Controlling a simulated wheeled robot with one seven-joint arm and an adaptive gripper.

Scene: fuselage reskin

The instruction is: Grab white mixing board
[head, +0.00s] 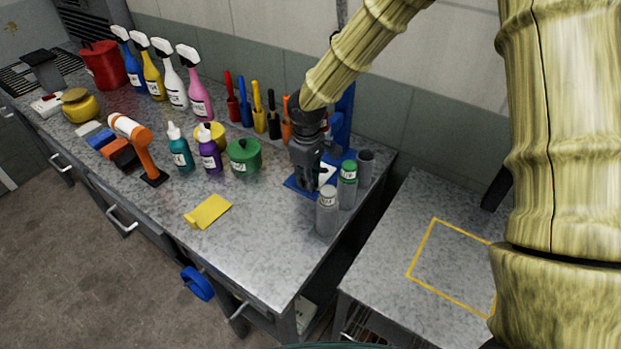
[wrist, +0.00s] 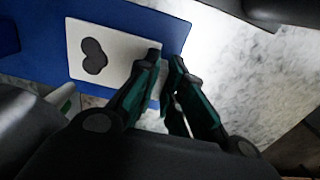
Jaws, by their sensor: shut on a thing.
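The white mixing board (wrist: 120,58) is a flat white plate with a dark heart-shaped mark. In the wrist view it lies against a blue holder (wrist: 38,48). In the head view a small part of the board (head: 326,174) shows beside my gripper (head: 305,184), above the blue base of the holder (head: 293,185). My gripper's fingertips (wrist: 164,58) are close together at the board's right edge in the wrist view, shut on it. The exact contact is partly hidden by the fingers.
Grey canisters (head: 327,212) stand close to the right and front of my gripper. A green tub (head: 244,156) and a purple bottle (head: 209,150) stand to its left. A yellow cloth (head: 208,211) lies in front. A lower table (head: 385,255) with a yellow outlined square is clear at right.

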